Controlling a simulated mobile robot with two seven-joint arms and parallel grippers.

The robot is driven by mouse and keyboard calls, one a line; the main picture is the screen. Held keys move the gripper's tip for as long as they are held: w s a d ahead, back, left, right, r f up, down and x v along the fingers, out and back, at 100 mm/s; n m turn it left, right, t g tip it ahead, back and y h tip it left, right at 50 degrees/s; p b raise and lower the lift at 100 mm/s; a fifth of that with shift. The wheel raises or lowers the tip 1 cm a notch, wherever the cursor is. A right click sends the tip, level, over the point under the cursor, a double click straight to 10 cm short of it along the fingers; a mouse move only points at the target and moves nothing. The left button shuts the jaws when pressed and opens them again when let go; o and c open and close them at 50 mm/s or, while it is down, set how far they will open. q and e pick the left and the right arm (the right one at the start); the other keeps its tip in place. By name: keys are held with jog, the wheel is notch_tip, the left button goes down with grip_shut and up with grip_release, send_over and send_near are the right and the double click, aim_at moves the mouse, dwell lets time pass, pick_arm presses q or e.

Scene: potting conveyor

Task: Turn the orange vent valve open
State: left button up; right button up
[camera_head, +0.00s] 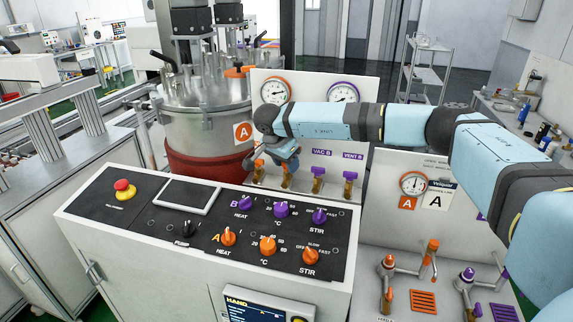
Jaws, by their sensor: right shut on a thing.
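A row of small valves with brass bodies stands on the white panel behind the control console. Two have orange handles: the left one (258,167) and the one to its right (287,176). Two with purple handles stand further right, labelled VAC B (318,173) and VENT B (350,178). My right gripper (283,160) reaches down over the orange pair and is shut at the right-hand orange valve, which I take as the vent valve. My wrist hides the labels above the orange pair and most of the grip. The handle angle is unclear. My left gripper is out of view.
The control console (130,228) with orange and purple knobs stands in front of the valves. A steel vessel (205,115) with a red-brown jacket stands behind left. Two gauges (275,91) (343,93) sit above my forearm. More valves (389,264) stand on the right bench.

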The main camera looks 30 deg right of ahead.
jog(key=m+g, duration=0.2)
jog(key=m, duration=0.3)
jog(key=shift+w+m, duration=0.1)
jog(key=shift+m, duration=0.2)
jog(key=m+g, duration=0.1)
jog(key=m, duration=0.1)
jog(key=m+y, duration=0.1)
jog(key=m, duration=0.2)
jog(key=shift+g, duration=0.4)
jog(key=o, duration=0.9)
